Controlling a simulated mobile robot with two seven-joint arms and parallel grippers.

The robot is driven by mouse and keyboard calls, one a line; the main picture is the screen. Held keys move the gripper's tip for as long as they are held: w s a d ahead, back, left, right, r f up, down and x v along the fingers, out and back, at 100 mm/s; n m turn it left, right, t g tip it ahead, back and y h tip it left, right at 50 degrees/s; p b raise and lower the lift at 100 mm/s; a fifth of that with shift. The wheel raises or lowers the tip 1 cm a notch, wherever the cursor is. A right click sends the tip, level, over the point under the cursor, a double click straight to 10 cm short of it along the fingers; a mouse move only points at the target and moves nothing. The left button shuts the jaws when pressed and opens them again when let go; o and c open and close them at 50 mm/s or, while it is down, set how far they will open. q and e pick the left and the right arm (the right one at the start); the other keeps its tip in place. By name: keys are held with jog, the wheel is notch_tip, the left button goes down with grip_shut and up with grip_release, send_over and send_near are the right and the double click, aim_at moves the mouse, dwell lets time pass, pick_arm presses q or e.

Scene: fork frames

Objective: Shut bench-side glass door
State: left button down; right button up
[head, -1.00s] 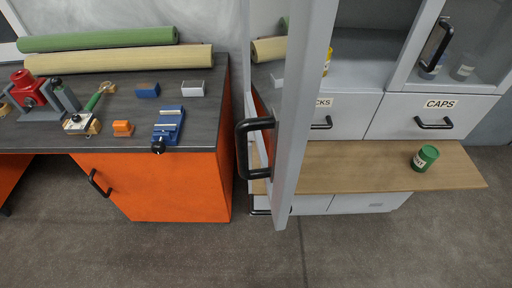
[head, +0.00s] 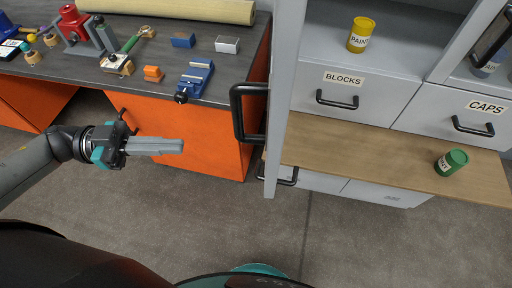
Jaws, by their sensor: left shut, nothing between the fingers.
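The bench-side glass door (head: 284,95) stands open, swung out from the grey cabinet and seen nearly edge-on. Its black handle (head: 240,112) is on the side facing the orange workbench. My left gripper (head: 180,146) is shut and empty, in front of the orange bench front, to the left of and lower in the picture than the handle, and apart from it. My right gripper is not in view.
The workbench (head: 150,82) holds a blue vise (head: 195,77), blocks and tools. A green can (head: 451,162) sits on the wooden ledge (head: 345,148) below the drawers. The floor (head: 330,235) in front is clear.

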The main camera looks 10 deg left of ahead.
pick_arm(q)
jog(key=w+d+g, duration=0.1)
jog(key=d, duration=1.3)
jog(key=shift+r+p, duration=0.25)
jog(key=shift+p, duration=0.15)
jog(key=shift+d, duration=0.1)
